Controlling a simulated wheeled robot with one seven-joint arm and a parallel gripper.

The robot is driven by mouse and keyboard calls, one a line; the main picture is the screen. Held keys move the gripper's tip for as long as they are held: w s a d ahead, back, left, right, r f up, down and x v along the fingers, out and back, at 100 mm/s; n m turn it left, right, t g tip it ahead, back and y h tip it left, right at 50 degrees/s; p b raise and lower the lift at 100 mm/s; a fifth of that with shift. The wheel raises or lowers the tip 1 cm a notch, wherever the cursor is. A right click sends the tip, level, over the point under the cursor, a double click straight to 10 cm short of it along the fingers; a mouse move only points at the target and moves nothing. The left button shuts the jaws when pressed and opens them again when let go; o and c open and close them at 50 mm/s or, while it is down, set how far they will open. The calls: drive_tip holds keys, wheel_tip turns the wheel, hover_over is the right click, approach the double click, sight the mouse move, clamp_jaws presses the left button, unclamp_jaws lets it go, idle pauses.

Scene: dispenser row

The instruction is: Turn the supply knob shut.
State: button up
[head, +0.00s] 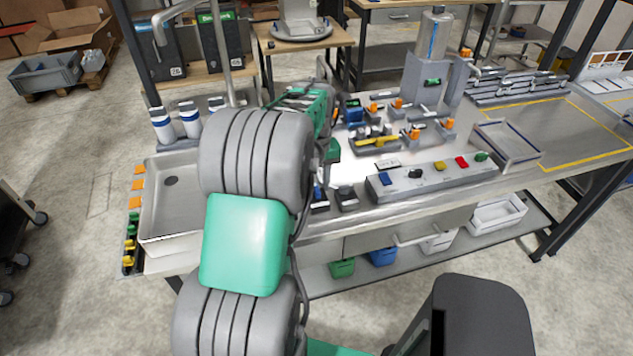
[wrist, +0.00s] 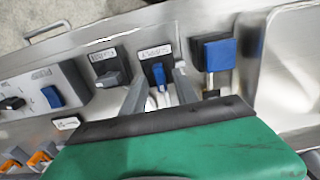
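In the wrist view, a small blue knob (wrist: 158,76) sits on a dark plate with a white label too small to read. My gripper (wrist: 161,84) is open, its two grey fingers on either side of this blue knob. I cannot tell whether they touch it. A grey knob (wrist: 110,77) on a similar labelled plate is to the left, and a larger blue handle (wrist: 218,54) is to the right. I cannot read which is the supply knob. In the head view, the blue knob (head: 318,192) and grey knob (head: 347,197) show at the bench front; my arm hides the fingers.
A grey panel (head: 430,183) with coloured switches stands right of the knobs. A metal sink (head: 165,215) is to the left. Small parts with orange tops (head: 398,104) and an open tray (head: 507,145) are further back and right.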

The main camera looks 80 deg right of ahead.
drive_tip(key=shift+f, duration=0.4)
clamp_jaws()
idle(0.4)
